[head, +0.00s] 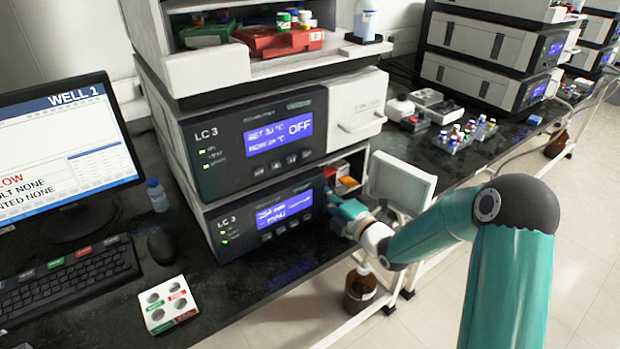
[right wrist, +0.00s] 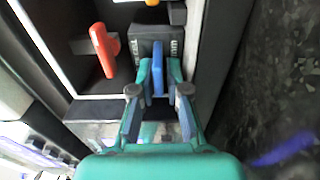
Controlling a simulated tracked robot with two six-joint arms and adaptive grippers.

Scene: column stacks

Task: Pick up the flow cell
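The open compartment of the lower LC 3 unit (head: 262,214) holds several small parts. In the right wrist view a dark block (right wrist: 142,45) with an upright blue handle (right wrist: 158,68) sits inside, apparently the flow cell, though its label is too small to read. My right gripper (right wrist: 158,74) reaches into the compartment with its teal fingers on either side of the blue handle. Narrow gaps seem to show between fingers and handle. In the head view my right gripper (head: 338,208) is at the compartment opening, and the blue handle is hidden. My left gripper is not in view.
A red handle (right wrist: 104,50) stands just left of the blue one in the right wrist view. The unit's pale open door (head: 400,184) stands close beside my right arm. A brown bottle (head: 360,288) is below the bench edge.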

